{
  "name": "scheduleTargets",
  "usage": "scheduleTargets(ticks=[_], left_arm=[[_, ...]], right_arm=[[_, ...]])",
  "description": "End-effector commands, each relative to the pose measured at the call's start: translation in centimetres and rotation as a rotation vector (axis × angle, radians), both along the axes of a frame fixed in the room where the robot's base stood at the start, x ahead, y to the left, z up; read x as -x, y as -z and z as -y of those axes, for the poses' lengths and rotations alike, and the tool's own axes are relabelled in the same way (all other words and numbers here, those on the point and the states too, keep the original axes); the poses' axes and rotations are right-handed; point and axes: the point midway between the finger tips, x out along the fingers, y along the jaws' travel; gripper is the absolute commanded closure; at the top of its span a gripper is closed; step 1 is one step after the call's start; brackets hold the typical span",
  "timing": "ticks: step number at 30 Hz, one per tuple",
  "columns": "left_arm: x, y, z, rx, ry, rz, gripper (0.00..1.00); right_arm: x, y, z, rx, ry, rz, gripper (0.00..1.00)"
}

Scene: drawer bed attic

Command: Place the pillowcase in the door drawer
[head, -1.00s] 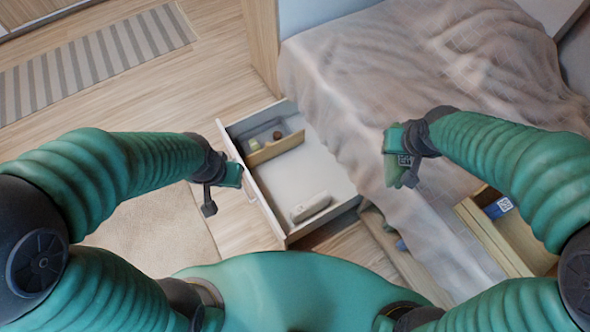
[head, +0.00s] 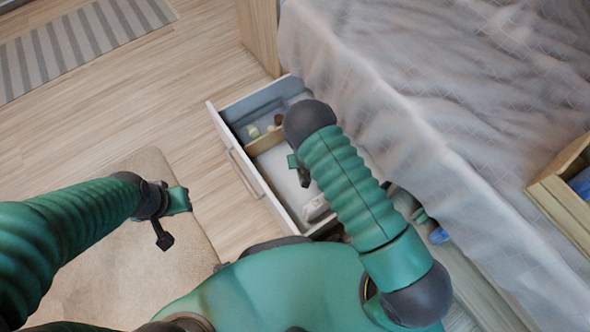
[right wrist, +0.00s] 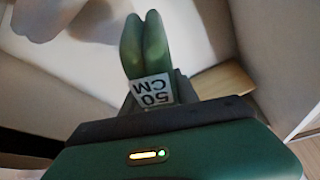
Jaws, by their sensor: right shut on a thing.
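The open drawer (head: 238,165) pulls out below the bed end, with a white front and a wooden divider inside. My right gripper (head: 299,170) is over the drawer's interior, partly covered by my own arm.
A pale rolled item (head: 316,207) lies in the drawer's near part. Small items (head: 254,131) sit beyond the divider. The bed (head: 430,90) is at the right. Another wooden drawer (head: 558,195) with a blue item is at the right edge. Floor at the left is clear.

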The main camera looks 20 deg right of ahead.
Motion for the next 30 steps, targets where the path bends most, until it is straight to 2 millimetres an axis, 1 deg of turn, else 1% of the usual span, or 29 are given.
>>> scheduleTargets(ticks=[1, 5, 9, 14, 17, 18, 24, 28, 29, 30], left_arm=[[0.0, 0.6, 0.0, 0.0, 0.0, 0.001, 0.69], [0.0, 1.9, 0.0, 0.0, 0.0, 0.001, 0.69], [0.0, 4.2, 0.0, 0.0, 0.0, 0.001, 0.69], [0.0, 5.8, 0.0, 0.0, 0.0, 0.001, 0.69], [0.0, 7.0, 0.0, 0.0, 0.0, 0.001, 0.69], [0.0, 7.2, 0.0, 0.0, 0.0, 0.001, 0.69], [0.0, 6.8, 0.0, 0.0, 0.0, 0.001, 0.69], [0.0, 7.1, 0.0, 0.0, 0.0, 0.001, 0.69], [0.0, 7.0, 0.0, 0.0, 0.0, 0.001, 0.69], [0.0, 6.9, 0.0, 0.0, 0.0, 0.001, 0.69]], right_arm=[[0.1, 1.1, 0.0, 0.0, -0.006, 0.001, 1.0], [0.2, 3.4, 0.0, 0.001, -0.013, 0.0, 1.0], [0.2, 6.8, 0.0, 0.0, -0.012, -0.001, 1.0], [0.2, 9.2, 0.0, 0.0, -0.012, 0.0, 1.0], [0.2, 11.1, 0.0, 0.001, -0.01, -0.001, 1.0], [0.2, 11.3, 0.0, 0.0, -0.011, 0.0, 1.0], [0.1, 10.9, 0.0, 0.0, -0.01, 0.0, 1.0], [0.2, 11.4, 0.0, -0.001, -0.009, 0.0, 1.0], [0.2, 11.2, 0.0, 0.0, -0.01, -0.001, 0.6], [0.2, 11.2, 0.0, 0.0, -0.01, -0.001, 0.55]])
